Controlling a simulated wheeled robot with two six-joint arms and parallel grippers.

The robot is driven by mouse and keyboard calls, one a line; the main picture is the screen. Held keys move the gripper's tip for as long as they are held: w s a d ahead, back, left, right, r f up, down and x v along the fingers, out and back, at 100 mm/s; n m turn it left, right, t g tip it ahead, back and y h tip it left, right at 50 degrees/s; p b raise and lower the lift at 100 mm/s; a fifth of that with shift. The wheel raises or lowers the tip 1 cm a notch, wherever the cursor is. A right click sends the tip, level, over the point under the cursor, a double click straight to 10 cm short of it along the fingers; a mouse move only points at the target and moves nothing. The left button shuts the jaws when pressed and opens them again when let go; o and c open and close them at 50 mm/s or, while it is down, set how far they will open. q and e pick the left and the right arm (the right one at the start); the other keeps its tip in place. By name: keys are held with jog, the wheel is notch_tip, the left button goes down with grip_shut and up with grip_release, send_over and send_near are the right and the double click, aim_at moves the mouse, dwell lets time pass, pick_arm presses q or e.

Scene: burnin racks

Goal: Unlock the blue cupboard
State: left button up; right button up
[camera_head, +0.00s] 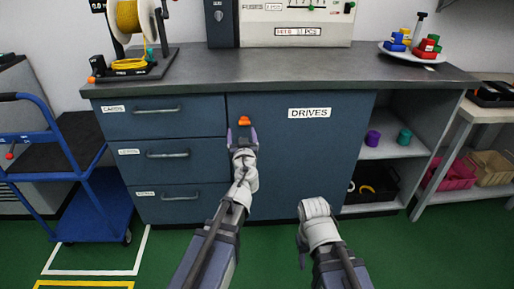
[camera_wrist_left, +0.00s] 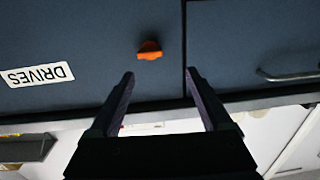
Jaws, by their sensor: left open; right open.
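The blue cupboard (camera_head: 296,160) has a door labelled DRIVES, under the grey counter. A small orange latch knob (camera_head: 244,121) sits near the door's upper left corner; it also shows in the left wrist view (camera_wrist_left: 149,50). My left gripper (camera_head: 242,134) is open, with its purple fingers pointing at the knob. In the left wrist view the fingers (camera_wrist_left: 158,78) are apart and empty, and the knob lies just beyond them, apart from both. My right gripper (camera_head: 312,208) is low in front of the door's lower part; its fingers are hidden behind its wrist.
Drawers with bar handles (camera_head: 166,154) stand left of the door. Open shelves (camera_head: 392,148) with a purple and a teal roll are on the right. A blue cart (camera_head: 98,208) stands at the left. A spool stand (camera_head: 136,68) and a plate of blocks (camera_head: 411,50) are on the counter.

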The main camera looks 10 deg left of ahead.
aim_at(244, 123)
pick_arm(q)
jog(key=shift+h, duration=0.3)
jog(key=shift+d+f+x, duration=0.1)
jog(key=shift+d+x, duration=0.1)
jog(key=shift+x, duration=1.05)
jog(key=shift+d+f+x, duration=0.15)
jog(key=shift+d+x, duration=0.05)
jog(key=shift+x, duration=1.05)
jog(key=shift+d+f+x, duration=0.1)
jog(key=shift+d+x, duration=0.1)
jog(key=shift+x, duration=1.05)
jog(key=shift+w, duration=0.1)
jog(key=shift+m, duration=0.3)
grip_shut()
